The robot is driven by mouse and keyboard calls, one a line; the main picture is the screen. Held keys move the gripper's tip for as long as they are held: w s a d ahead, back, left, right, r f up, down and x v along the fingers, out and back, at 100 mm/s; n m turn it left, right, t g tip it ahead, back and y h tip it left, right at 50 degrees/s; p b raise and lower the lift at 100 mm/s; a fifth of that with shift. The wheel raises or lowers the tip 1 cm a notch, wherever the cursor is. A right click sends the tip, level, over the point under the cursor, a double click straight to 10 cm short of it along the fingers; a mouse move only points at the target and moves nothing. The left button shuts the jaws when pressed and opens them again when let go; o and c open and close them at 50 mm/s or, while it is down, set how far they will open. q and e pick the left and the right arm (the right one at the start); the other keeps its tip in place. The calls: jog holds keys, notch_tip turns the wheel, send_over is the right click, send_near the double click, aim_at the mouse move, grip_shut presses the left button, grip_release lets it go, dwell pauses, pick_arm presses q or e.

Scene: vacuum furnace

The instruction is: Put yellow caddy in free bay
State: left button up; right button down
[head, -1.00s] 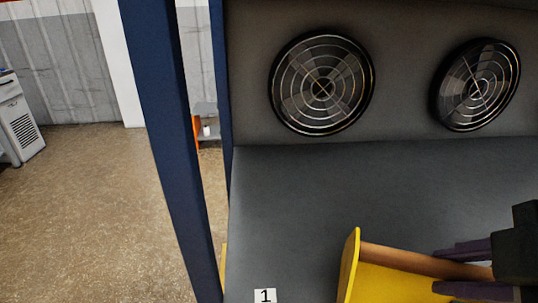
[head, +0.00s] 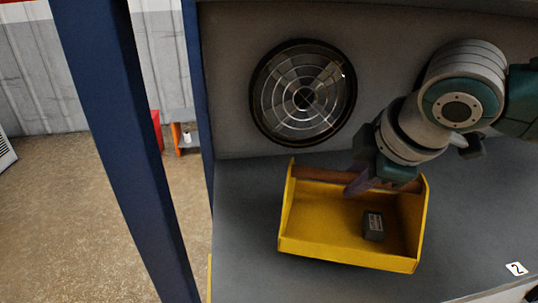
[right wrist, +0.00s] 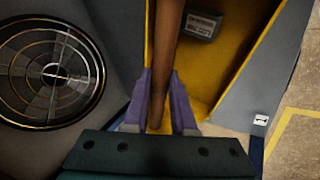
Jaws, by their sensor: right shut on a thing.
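The yellow caddy (head: 350,250) is an open tray with a wooden bar handle (head: 322,174). It is over the left part of the grey shelf (head: 460,235), in front of the round fan (head: 303,92); I cannot tell whether it touches the shelf. A small dark labelled box (head: 373,225) lies inside it. My right gripper (head: 358,184) is shut on the handle. In the right wrist view the purple fingers (right wrist: 158,108) flank the handle (right wrist: 167,45). My left gripper is out of view.
A white label "2" (head: 516,268) is on the shelf's front right. The shelf right of the caddy looks clear. A blue post (head: 115,140) stands left of the shelf. A small orange-legged stand (head: 185,135) is on the floor behind.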

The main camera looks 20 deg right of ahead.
aim_at(341, 218)
jog(key=shift+w+d, duration=0.2)
jog(key=shift+w, duration=0.75)
jog(key=shift+f, duration=1.7)
jog(key=c, duration=1.2)
grip_release()
jog(key=shift+s+f, duration=0.1)
jog(key=shift+f, duration=0.1)
jog(key=o, duration=0.5)
jog(key=shift+c, duration=0.2)
jog(key=shift+r, duration=0.1)
